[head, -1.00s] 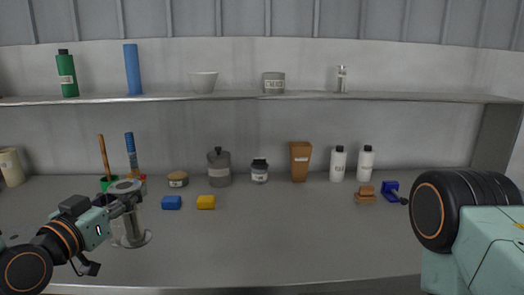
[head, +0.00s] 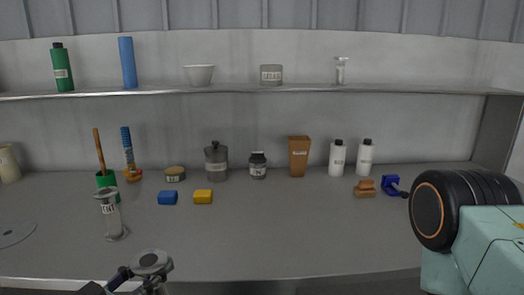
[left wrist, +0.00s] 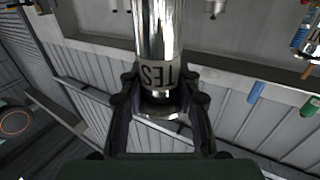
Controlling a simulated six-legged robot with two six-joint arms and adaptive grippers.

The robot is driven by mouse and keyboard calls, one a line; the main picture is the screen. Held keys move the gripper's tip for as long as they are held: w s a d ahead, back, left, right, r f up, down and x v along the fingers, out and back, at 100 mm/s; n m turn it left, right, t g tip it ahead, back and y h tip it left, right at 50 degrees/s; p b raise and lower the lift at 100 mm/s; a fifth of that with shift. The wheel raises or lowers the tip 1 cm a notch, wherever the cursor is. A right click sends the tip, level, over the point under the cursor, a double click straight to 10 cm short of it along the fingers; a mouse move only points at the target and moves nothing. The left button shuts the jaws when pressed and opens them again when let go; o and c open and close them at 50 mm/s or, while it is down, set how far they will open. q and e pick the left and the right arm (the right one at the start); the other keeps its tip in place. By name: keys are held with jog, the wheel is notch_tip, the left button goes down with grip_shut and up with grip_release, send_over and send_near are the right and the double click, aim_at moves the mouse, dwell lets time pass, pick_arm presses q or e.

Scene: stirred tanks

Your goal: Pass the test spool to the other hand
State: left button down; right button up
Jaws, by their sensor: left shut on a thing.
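The test spool (left wrist: 160,40) is a shiny metal cylinder with flanged ends; its label, partly readable as "TES", shows upside down in the left wrist view. My left gripper (left wrist: 160,100) is shut on it near one flange, a finger on each side. In the head view the spool's round top flange (head: 152,261) shows at the bottom edge, with my left gripper (head: 143,278) around it, in front of the counter; its lower part is cut off. My right gripper is out of the head view; only part of my right arm shows at the right.
A second labelled metal spool (head: 110,214) stands on the counter (head: 290,235), by a green holder (head: 106,180). A flat grey disc (head: 14,234) lies at the left. Blue (head: 168,198) and yellow (head: 203,196) blocks sit mid-counter. The front middle is clear.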

pick_arm(q)
jog(key=s+d+f+h, duration=0.1)
jog(key=s+f, duration=0.2)
jog(key=f, duration=0.5)
jog(key=shift+s+d+m+b, duration=0.2)
jog(key=shift+s+m+b, duration=0.1)
jog(key=shift+s+b, duration=0.1)
jog(key=shift+r, duration=0.1)
